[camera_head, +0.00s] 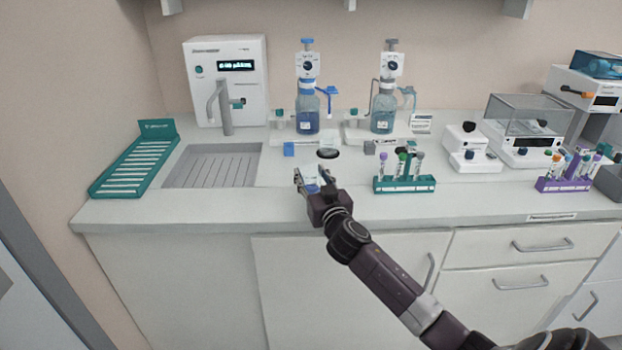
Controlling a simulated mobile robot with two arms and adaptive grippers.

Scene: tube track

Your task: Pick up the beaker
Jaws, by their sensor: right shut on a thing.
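My right gripper (313,178) is over the front part of the counter (270,211), with its arm coming in from the lower right. It is shut on a small clear, pale-blue vessel, which looks like the beaker (311,171). The gripper's fingers and body hide part of it. I cannot tell whether it touches the counter or is lifted. My left gripper is not in view.
A sink (213,166) and a green rack (135,167) are to the left. Two dispenser bottles, a blue one (307,110) and a paler one (382,112), stand behind. A green tube rack (404,185) is close on the right, with a purple rack (563,186) farther right.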

